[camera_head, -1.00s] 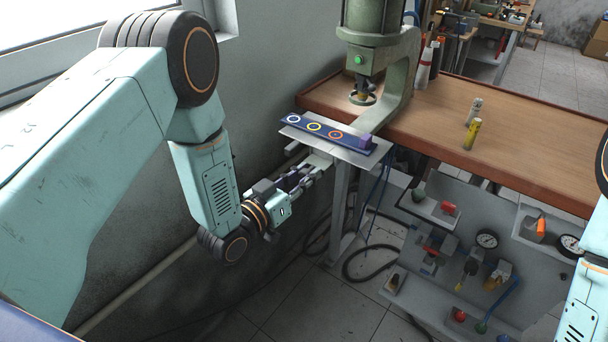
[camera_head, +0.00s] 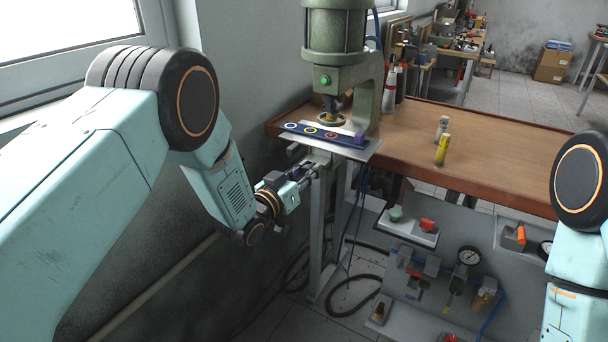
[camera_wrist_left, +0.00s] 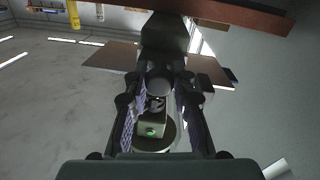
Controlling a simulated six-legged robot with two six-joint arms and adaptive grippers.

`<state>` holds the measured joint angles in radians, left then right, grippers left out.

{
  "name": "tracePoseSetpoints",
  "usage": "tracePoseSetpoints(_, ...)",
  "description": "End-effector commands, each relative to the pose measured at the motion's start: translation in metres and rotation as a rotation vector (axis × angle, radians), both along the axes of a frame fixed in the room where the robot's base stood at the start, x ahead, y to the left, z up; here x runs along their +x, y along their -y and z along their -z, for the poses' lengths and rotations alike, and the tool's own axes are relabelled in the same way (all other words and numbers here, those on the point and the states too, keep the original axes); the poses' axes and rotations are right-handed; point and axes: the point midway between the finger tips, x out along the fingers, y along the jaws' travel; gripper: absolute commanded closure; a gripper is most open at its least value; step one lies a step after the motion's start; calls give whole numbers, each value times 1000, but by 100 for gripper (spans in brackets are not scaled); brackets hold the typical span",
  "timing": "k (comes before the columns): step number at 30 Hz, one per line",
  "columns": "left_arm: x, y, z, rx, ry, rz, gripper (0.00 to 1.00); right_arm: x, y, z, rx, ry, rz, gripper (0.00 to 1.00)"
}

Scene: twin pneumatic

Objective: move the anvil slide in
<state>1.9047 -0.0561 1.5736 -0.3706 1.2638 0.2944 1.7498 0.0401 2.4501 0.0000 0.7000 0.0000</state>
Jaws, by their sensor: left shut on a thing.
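The anvil slide (camera_head: 362,150) is a flat grey metal plate under the green press (camera_head: 345,85). It carries a dark blue strip (camera_head: 320,134) with white, yellow and orange rings and a purple block (camera_head: 360,138) at its right end. The press's ram end (camera_head: 331,118) is just behind the strip in the picture. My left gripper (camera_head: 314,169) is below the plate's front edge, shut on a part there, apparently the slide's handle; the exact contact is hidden. In the left wrist view its dark fingers with purple pads (camera_wrist_left: 158,105) flank a dark rounded part. My right gripper is out of view.
A wall stands behind my left arm.

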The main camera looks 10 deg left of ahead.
Motion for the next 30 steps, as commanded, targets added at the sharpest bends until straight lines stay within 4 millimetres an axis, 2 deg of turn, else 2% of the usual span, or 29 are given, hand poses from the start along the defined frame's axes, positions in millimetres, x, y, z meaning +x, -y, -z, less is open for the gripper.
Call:
tracePoseSetpoints(2, 2, 1, -3, 1, 6, 1, 100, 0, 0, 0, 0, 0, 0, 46)
tracePoseSetpoints(3, 2, 1, -3, 0, 7, 1, 73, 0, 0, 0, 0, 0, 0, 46)
tracePoseSetpoints(11, 2, 1, -2, 1, 5, 1, 52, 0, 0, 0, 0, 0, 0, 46)
tracePoseSetpoints(22, -3, -2, -2, 1, 4, 1, 52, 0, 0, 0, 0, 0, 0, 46)
tracePoseSetpoints(26, -16, -8, -2, 1, 3, 0, 52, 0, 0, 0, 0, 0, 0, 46)
tracePoseSetpoints(30, -39, -18, -1, 1, 1, -1, 52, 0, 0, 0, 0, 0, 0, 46)
